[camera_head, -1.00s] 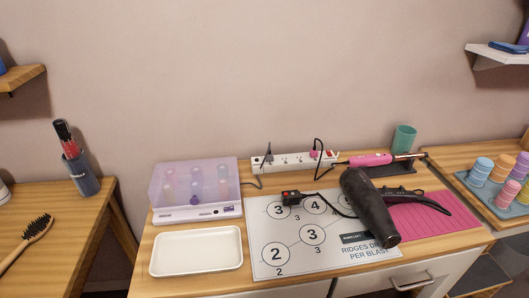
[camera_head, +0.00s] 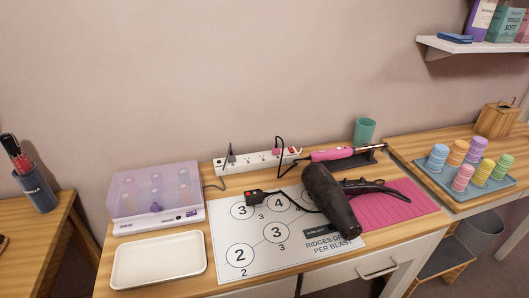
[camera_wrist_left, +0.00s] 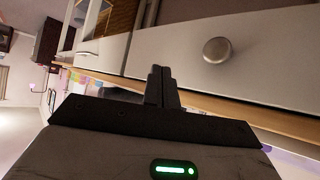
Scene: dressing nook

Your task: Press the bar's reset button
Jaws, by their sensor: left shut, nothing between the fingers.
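The white power bar (camera_head: 258,161) lies along the back of the dressing table against the wall, with black plugs in it and a red part at its right end. I cannot make out the reset button for sure at this size. A small black box with a red button (camera_head: 262,195) sits on the printed mat, joined to a cord. My left gripper (camera_wrist_left: 159,72) shows in the left wrist view, shut and empty, near a white drawer front with a round knob (camera_wrist_left: 217,50). No gripper shows in the head view. My right gripper is out of sight.
A black hair dryer (camera_head: 328,200) lies on the printed mat (camera_head: 232,262) and pink mat (camera_head: 405,208). A pink styling iron (camera_head: 331,154) rests on its stand right of the bar. A purple case (camera_head: 128,212) and white tray (camera_head: 158,262) occupy the left.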

